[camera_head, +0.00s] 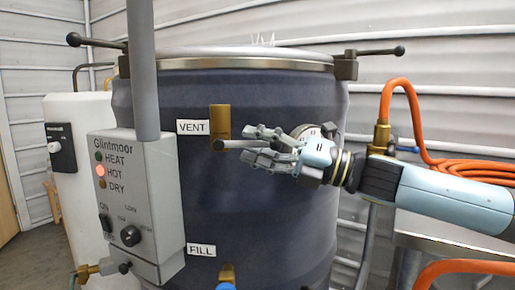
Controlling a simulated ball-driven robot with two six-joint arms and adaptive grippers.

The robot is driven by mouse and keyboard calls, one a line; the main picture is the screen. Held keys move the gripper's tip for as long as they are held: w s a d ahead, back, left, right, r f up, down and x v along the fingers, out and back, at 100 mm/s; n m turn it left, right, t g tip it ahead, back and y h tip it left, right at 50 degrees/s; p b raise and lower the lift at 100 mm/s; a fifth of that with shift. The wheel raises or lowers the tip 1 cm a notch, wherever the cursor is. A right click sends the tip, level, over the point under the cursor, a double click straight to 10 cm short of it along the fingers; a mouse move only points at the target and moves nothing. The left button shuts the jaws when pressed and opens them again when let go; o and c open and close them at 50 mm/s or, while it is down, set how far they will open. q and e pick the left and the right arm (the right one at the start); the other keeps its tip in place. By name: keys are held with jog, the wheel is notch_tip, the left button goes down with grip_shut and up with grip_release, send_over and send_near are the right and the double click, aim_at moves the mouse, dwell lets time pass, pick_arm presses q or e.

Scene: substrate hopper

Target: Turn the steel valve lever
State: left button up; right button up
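The steel valve lever (237,144) is a grey bar below the VENT label. It points right from the foot of a brass valve body (220,118) on the dark drum and lies roughly level. My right gripper (248,145) comes in from the right. Its two grey fingers are apart, one above and one below the lever, with gaps showing. The lever's right end is hidden among the fingers, so I cannot tell whether they touch it. My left gripper is not in view.
A grey control box (135,205) with a lit HOT lamp stands left of the lever. A round gauge (311,131) sits behind my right gripper. Below are the FILL label (201,250) and another brass valve (228,272). An orange hose (415,110) hangs at right.

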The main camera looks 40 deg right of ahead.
grip_shut()
jog(key=shift+f, duration=0.1)
dwell(0.4)
